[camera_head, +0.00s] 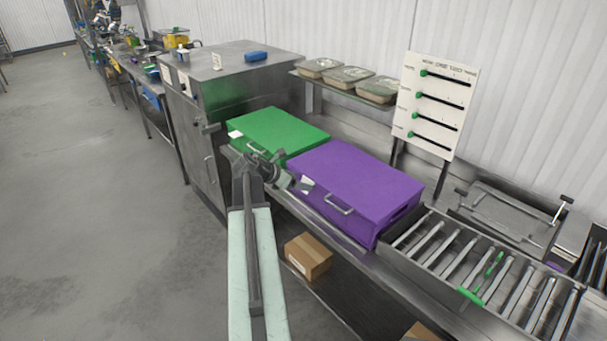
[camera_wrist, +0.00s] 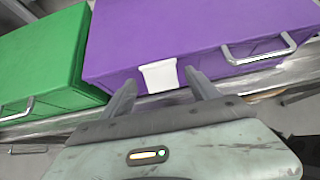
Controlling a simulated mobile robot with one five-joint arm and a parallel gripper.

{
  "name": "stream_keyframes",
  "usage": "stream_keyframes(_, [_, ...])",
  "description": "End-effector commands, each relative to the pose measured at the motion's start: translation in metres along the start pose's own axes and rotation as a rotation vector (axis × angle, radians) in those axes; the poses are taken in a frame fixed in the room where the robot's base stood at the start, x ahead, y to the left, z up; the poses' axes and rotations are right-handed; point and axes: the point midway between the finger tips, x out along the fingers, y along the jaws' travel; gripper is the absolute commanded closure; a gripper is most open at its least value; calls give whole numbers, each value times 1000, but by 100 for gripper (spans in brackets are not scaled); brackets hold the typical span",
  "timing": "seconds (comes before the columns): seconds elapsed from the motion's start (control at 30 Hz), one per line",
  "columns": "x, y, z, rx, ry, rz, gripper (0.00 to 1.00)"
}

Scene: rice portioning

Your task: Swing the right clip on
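A purple lidded box (camera_head: 352,178) stands on the metal counter, right of a green lidded box (camera_head: 280,131). A silver metal loop (camera_head: 338,205) is on the purple box's front face; in the wrist view it is at the right (camera_wrist: 258,52). A white tab (camera_wrist: 158,75) hangs at the lid's front edge, left of that loop. My gripper (camera_head: 300,186) is at the purple box's front left corner. In the wrist view its fingers (camera_wrist: 160,88) are apart with the tab beyond them; I cannot tell whether they touch it. Which part is the right clip is unclear.
A roller tray (camera_head: 415,232) with a green-handled tool adjoins the purple box on the right. A steel cabinet (camera_head: 205,165) stands left of the green box. A cardboard box (camera_head: 308,256) sits on the lower shelf. The floor at left is clear.

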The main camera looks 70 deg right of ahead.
Motion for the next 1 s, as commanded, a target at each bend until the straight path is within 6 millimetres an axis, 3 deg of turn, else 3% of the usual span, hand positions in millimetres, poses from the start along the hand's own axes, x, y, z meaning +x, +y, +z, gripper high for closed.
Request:
stream_keyframes(0.03, [-31, 0, 22, -1, 33, 2, 31])
stream_keyframes(0.1, [-49, 1, 24, -3, 82, 5, 31])
stream_keyframes(0.2, [-65, 1, 23, -7, 131, 6, 31])
stream_keyframes(0.37, [-68, 2, 16, -9, 159, 7, 31])
stream_keyframes(0.57, [-56, 2, 10, -8, 159, 7, 31])
stream_keyframes(0.9, [14, 3, -3, -7, 159, 6, 31])
stream_keyframes(1.0, [25, 2, -3, -7, 159, 6, 31])
